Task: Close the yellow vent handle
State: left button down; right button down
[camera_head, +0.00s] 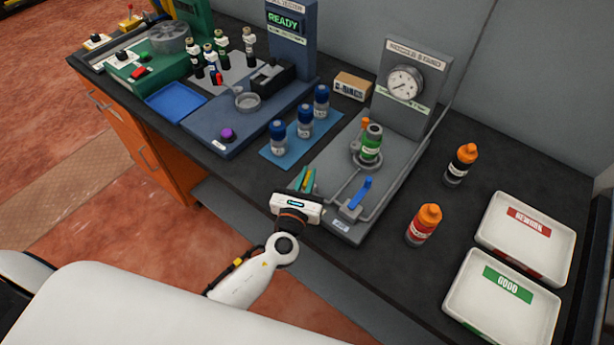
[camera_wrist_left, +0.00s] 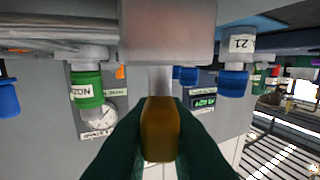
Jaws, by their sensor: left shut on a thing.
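The yellow vent handle (camera_wrist_left: 160,128) shows amber-brown in the left wrist view, hanging from a pale stem in that upside-down picture. My left gripper (camera_head: 304,179) is at the front left edge of the grey nozzle stand base (camera_head: 330,170). Its dark green fingers (camera_wrist_left: 160,145) are shut on the handle, one on each side. In the head view only a little yellow shows between the fingers, and my wrist hides the rest. My right gripper is not in view.
A blue lever (camera_head: 361,190) stands right of my left gripper, with a green-banded nozzle (camera_head: 371,145) behind it. Blue-capped bottles (camera_head: 304,122) stand to the left. An orange-capped red bottle (camera_head: 425,224) and the white GOOD tray (camera_head: 500,307) are to the right.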

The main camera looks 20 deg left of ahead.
pick_arm(q)
jog(key=shift+a+f+m+h+b, duration=0.1)
jog(key=shift+m+h+b, duration=0.6)
jog(key=shift+h, duration=0.4)
jog(key=m+h+b, duration=0.2)
jog(key=h, duration=0.1)
jog(key=shift+f+g+h+b, duration=0.1)
jog(key=shift+g+h+b, duration=0.25)
jog(key=shift+g+h, duration=0.05)
jog(key=shift+r+m+h, duration=0.2)
jog(key=shift+m+h, duration=0.2)
jog(key=shift+m, duration=0.1)
jog(key=c, duration=1.4)
grip_release()
jog(key=shift+c, duration=0.2)
